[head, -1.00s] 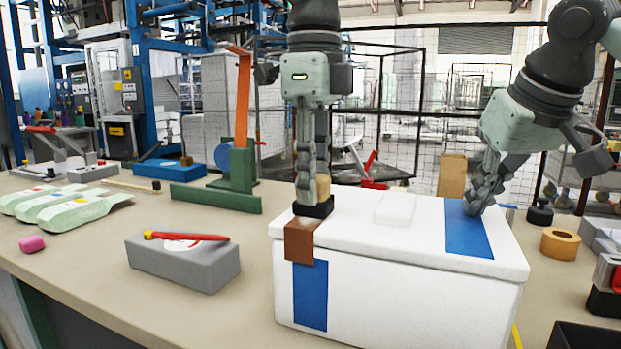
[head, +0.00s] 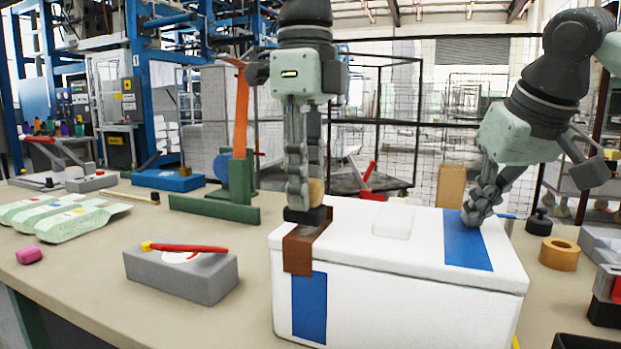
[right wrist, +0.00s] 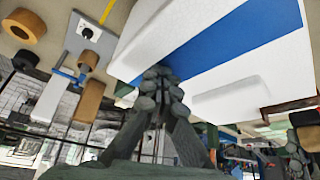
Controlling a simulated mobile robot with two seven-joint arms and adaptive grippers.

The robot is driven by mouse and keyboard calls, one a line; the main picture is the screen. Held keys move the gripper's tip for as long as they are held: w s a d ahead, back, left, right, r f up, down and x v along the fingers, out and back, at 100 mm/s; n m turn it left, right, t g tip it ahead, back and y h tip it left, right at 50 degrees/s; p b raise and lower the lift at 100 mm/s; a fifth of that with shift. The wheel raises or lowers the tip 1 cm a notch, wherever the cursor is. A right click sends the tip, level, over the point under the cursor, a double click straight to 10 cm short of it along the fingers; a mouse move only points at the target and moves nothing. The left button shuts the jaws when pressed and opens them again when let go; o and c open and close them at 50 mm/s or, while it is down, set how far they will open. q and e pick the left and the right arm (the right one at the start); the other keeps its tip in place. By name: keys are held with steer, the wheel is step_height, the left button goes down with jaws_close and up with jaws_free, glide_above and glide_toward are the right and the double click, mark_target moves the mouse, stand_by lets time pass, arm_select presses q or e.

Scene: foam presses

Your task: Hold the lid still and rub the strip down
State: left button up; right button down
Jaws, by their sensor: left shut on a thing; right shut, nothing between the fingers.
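The white box lid (head: 345,242) sits on the white box (head: 420,310). A brown strip (head: 298,254) lies on the lid's left end and bends down over its front edge, above a blue patch (head: 309,306) on the box.
A grey block (head: 180,275) with a red-handled tool (head: 190,248) stands left of the box. A green stand (head: 238,190) is behind it. An orange tape roll (head: 559,254) lies right of the box. The table (head: 90,290) is clear at front left.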

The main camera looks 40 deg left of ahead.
arm_select(q)
steer(key=shift+s+d, duration=0.25)
steer(key=shift+s, duration=0.75)
arm_select(e)
steer(key=shift+f, duration=0.35)
arm_select(q)
steer(key=shift+f, duration=0.8)
steer(key=shift+w, duration=0.15)
steer(key=shift+w+a, duration=0.25)
steer(key=shift+w, duration=0.8)
steer(key=shift+w+a, duration=0.25)
steer(key=shift+w, duration=0.8)
steer(key=shift+r, duration=0.15)
steer(key=shift+r, duration=0.65)
